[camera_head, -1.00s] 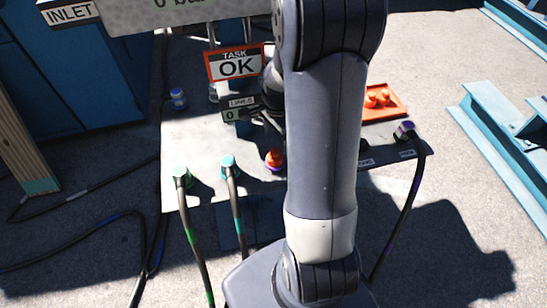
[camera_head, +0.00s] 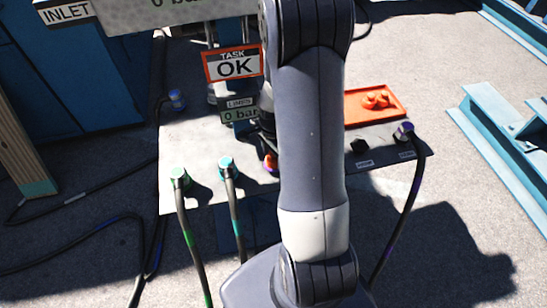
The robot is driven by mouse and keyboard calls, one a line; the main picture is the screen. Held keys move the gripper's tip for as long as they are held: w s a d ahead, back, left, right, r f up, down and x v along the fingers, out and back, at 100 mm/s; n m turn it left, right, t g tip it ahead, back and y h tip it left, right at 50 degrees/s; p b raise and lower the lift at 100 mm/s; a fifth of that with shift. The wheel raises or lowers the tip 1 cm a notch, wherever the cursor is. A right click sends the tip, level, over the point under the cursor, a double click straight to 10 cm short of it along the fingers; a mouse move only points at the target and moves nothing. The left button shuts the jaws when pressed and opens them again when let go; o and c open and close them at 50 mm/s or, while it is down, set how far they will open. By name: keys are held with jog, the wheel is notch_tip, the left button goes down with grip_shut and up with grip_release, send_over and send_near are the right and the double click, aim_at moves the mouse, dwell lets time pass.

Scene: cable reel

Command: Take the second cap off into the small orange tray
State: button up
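The small orange tray (camera_head: 357,108) lies at the back right of the grey bench top, with orange caps (camera_head: 376,100) in it. Another orange cap (camera_head: 270,163) shows in the middle of the bench, partly hidden by my arm. The fitting under it is hardly visible. My gripper (camera_head: 266,128) is mostly hidden behind my arm, above and close to this cap. I cannot tell whether it touches the cap or how its fingers stand.
A bare dark port (camera_head: 360,146) stands left of the purple one.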

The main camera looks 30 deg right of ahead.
jog(key=c, duration=0.9)
jog(key=shift+r, duration=0.1)
